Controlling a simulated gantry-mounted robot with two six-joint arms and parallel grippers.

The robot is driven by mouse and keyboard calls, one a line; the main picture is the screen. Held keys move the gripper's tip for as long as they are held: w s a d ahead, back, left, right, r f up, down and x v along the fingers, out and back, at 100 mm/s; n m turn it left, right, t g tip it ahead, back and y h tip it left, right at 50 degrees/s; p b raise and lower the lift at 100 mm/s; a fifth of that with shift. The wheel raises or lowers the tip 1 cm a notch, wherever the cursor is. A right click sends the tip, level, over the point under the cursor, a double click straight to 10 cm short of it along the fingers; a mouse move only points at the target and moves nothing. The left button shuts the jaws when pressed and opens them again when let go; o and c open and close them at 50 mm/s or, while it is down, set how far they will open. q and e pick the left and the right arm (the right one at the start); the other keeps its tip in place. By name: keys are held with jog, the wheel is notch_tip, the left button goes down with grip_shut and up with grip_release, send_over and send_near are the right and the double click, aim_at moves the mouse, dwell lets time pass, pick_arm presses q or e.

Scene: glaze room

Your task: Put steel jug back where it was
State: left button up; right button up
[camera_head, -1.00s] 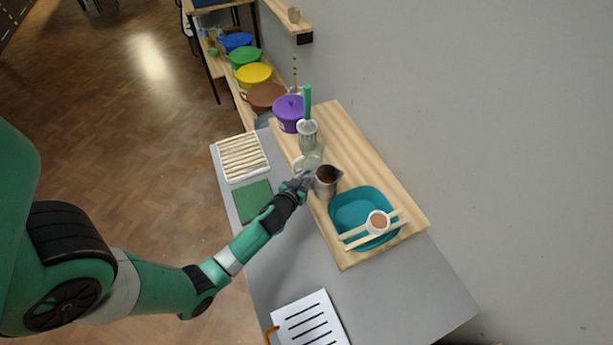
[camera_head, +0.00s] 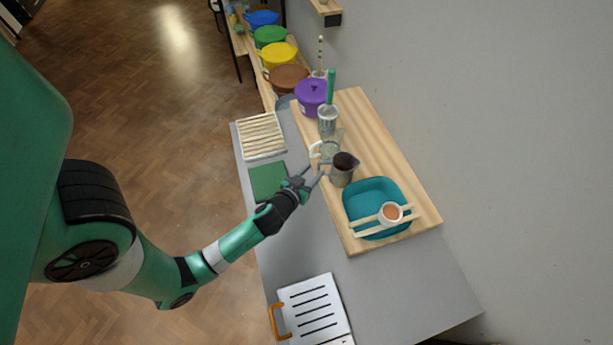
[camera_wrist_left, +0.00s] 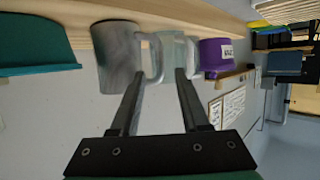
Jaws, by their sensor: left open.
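The steel jug (camera_head: 343,174) stands upright on the wooden board (camera_head: 372,135), with dark brown showing inside its mouth. It is beside the teal basin, and a clear glass jug (camera_head: 328,149) stands just behind it. My left gripper (camera_head: 315,173) is open and empty at the jug's left side. In the left wrist view the steel jug (camera_wrist_left: 115,62) is at upper left, with its pale handle between the lines of my two fingers (camera_wrist_left: 159,73). I cannot tell whether a finger touches the handle. My right gripper is not in view.
The teal basin (camera_head: 351,203) has wooden slats across it with a cup (camera_head: 390,213) on them. A green mat (camera_head: 267,182) and a slatted rack (camera_head: 261,136) lie left on the grey table.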

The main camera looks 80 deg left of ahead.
pick_arm(q)
jog(key=v, duration=0.4)
jog(key=shift+s+d+r, duration=0.1)
jog(key=shift+s+d, duration=0.05)
